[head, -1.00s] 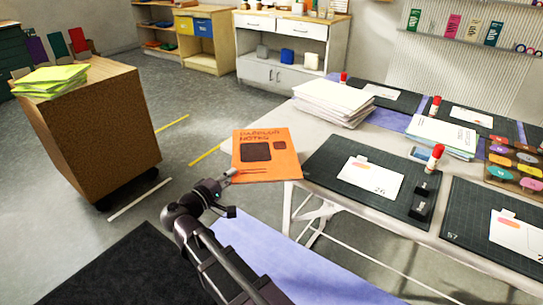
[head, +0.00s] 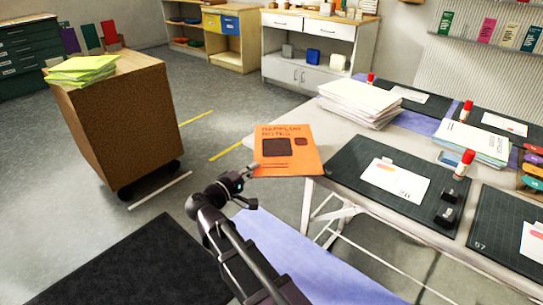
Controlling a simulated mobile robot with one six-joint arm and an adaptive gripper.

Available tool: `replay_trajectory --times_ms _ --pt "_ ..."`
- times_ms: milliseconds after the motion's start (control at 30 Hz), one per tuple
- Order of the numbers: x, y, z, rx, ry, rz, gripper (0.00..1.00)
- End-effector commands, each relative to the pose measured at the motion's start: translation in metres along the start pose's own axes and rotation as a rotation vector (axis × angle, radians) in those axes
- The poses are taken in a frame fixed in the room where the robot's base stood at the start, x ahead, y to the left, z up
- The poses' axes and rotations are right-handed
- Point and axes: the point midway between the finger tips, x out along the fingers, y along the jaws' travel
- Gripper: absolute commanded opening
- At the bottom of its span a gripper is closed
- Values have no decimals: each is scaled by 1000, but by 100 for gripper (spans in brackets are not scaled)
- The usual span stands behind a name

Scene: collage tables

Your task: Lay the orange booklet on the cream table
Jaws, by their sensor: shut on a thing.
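The orange booklet (head: 287,150) has dark print and dark squares on its cover and lies about flat, cover up. My gripper (head: 247,173) is shut on its near left edge. The booklet overlaps the left end of the long pale table (head: 345,141), which looks cream to off-white. Part of the booklet reaches past the table's corner. I cannot tell whether it touches the tabletop or hangs just above it. The booklet hides the table's left corner.
On the table are a dark cutting mat (head: 345,165) with a white card, a white paper stack (head: 358,101) and red-capped glue sticks. A brown cabinet (head: 125,125) with green papers stands left. Bare tabletop shows between booklet, stack and mat.

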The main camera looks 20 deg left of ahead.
Motion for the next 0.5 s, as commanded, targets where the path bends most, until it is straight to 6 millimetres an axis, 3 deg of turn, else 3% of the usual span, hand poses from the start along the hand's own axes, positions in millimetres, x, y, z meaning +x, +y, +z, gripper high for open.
replay_trajectory --times_ms 500 --pt "91 -12 -43 0 -2 1 0"
